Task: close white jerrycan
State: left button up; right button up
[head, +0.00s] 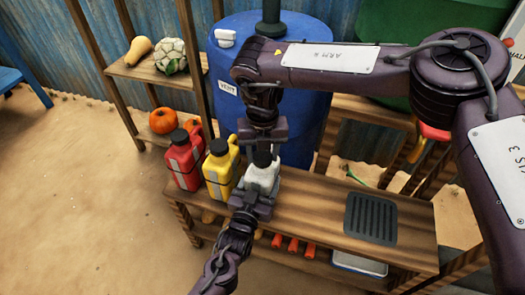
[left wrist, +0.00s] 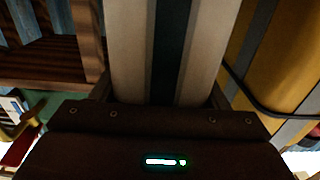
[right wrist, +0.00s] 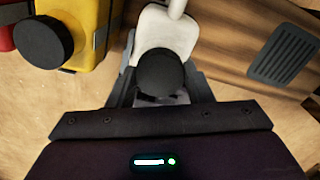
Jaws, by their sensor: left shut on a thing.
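The white jerrycan (head: 262,180) stands on the wooden bench, to the right of the yellow jerrycan (head: 220,170). My left gripper (head: 255,193) is shut on its body from the front; in the left wrist view the body (left wrist: 128,50), with a dark stripe, fills the space between the fingers. My right gripper (head: 263,153) is above the white jerrycan, pointing down. In the right wrist view a black cap (right wrist: 160,72) lies between its fingers, over the white jerrycan (right wrist: 168,32). I cannot tell whether the fingers press on the cap, or whether the cap sits on the neck.
A red jerrycan (head: 184,160) stands left of the yellow one. A blue barrel (head: 297,110) stands behind the bench. A dark slotted mat (head: 370,220) lies on the bench at right, with bare wood around it. A shelf (head: 150,73) with vegetables is at back left.

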jog(key=c, duration=0.6)
jog(key=shift+o, duration=0.2)
jog(key=o, duration=1.2)
jog(key=shift+c, duration=0.2)
jog(key=shift+r, duration=0.1)
pick_arm(q)
jog(key=o, duration=2)
jog(key=shift+c, duration=0.2)
pick_arm(e)
notch_tip(320, 180, up, 12)
